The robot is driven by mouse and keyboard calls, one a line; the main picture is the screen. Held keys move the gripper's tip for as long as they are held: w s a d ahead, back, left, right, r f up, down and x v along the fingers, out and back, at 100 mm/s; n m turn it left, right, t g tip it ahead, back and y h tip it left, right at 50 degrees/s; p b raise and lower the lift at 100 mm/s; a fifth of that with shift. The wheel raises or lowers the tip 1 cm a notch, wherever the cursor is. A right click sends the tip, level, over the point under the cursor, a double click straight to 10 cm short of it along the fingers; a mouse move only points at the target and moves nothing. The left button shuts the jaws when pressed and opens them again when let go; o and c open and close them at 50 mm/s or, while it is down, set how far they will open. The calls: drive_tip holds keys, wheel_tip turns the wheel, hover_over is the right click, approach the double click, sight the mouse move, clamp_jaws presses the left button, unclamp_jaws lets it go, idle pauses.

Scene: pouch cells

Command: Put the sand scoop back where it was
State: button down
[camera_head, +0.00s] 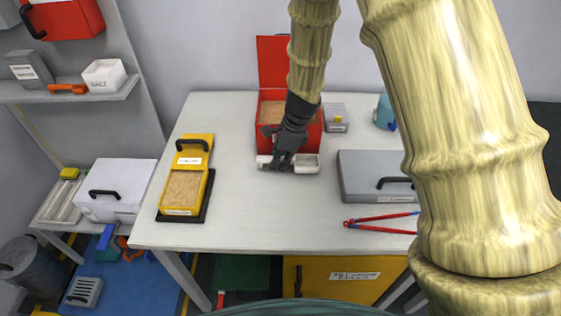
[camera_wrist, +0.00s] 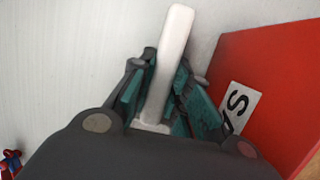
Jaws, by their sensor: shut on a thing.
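The white sand scoop (camera_head: 306,163) is at the front of the red sand box (camera_head: 273,95), low over the white table. My gripper (camera_head: 283,160) is shut on the scoop, with its fingers pointing down. In the wrist view the scoop's pale handle (camera_wrist: 170,60) stands between the teal finger pads of my gripper (camera_wrist: 160,95). The red box has its lid raised at the back and sand inside. My arm hides part of the box. I cannot tell whether the scoop touches the table.
A yellow tray of sand (camera_head: 183,190) on a black base stands at left. A small grey box (camera_head: 336,112) and a blue item (camera_head: 384,112) stand behind. The table's front middle is clear.

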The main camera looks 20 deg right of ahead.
drive_tip(key=shift+f, duration=0.5)
drive_tip(key=shift+f, duration=0.2)
drive_tip(key=c, duration=1.3)
unclamp_jaws()
drive_tip(key=shift+s, duration=0.1)
drive_tip(key=shift+c, duration=0.2)
drive_tip(key=shift+r, duration=0.15)
drive_tip(key=v, duration=1.2)
drive_tip(key=shift+d, duration=0.1)
